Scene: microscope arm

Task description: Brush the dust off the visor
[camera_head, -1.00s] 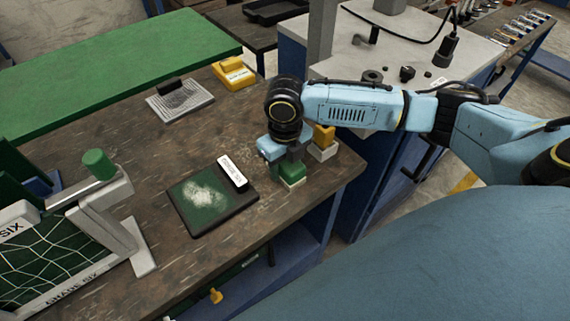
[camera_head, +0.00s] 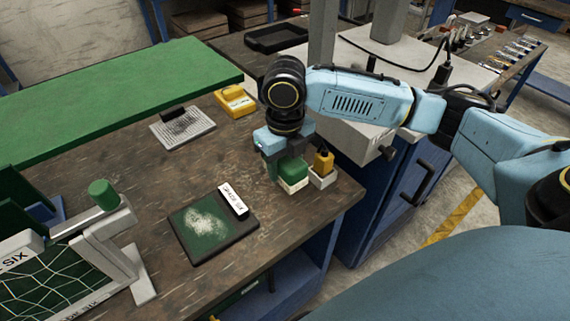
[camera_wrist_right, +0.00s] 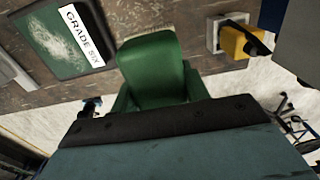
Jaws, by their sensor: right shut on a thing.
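The visor (camera_head: 213,226) is a dark, framed green panel lying flat on the brown bench, with a pale patch of dust (camera_head: 207,224) in its middle. A white label reading GRADE SIX lies along its right edge. The visor also shows at the top left of the wrist view (camera_wrist_right: 50,45). My right gripper (camera_head: 281,158) is shut on a green brush (camera_head: 293,171) with a pale bristle block beneath. It is right of and beyond the visor, apart from it. The green brush body fills the middle of the wrist view (camera_wrist_right: 152,68). My left gripper is out of view.
A pale holder (camera_head: 322,178) with a yellow item stands close right of the brush. A grey stand with a green knob (camera_head: 103,194) is left of the visor. A grey mesh pad (camera_head: 183,130) and yellow box (camera_head: 235,101) lie farther back. Bench between is clear.

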